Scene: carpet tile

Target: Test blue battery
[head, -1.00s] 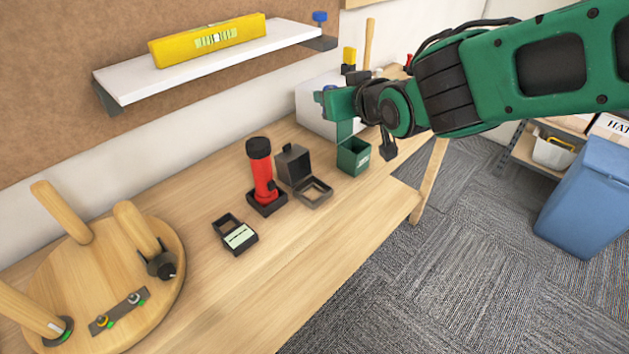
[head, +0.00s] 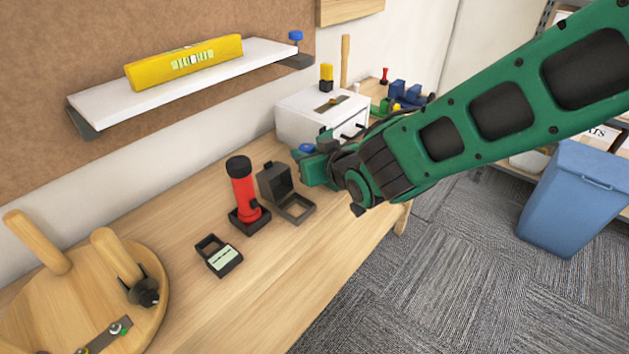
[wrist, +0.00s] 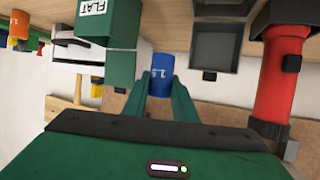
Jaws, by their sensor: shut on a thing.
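My gripper (head: 304,158) is shut on the blue battery (wrist: 160,80), which stands between the two green fingers in the wrist view. Only the blue end of the battery (head: 306,147) shows in the head view. The gripper is held above the back of the workbench, right of the open dark grey box (head: 274,182). A small black device with a pale green display (head: 223,259), which looks like a tester, lies at the front with an empty bay. A red flashlight (head: 243,187) stands upright in a black holder. A green box labelled FLAT (wrist: 110,25) shows in the wrist view.
A white box (head: 303,117) with a slot in its top stands behind my gripper. A round wooden stool top with legs (head: 60,295) lies at left. A shelf (head: 90,108) holds a yellow level (head: 185,61). A blue bin (head: 575,200) stands at right.

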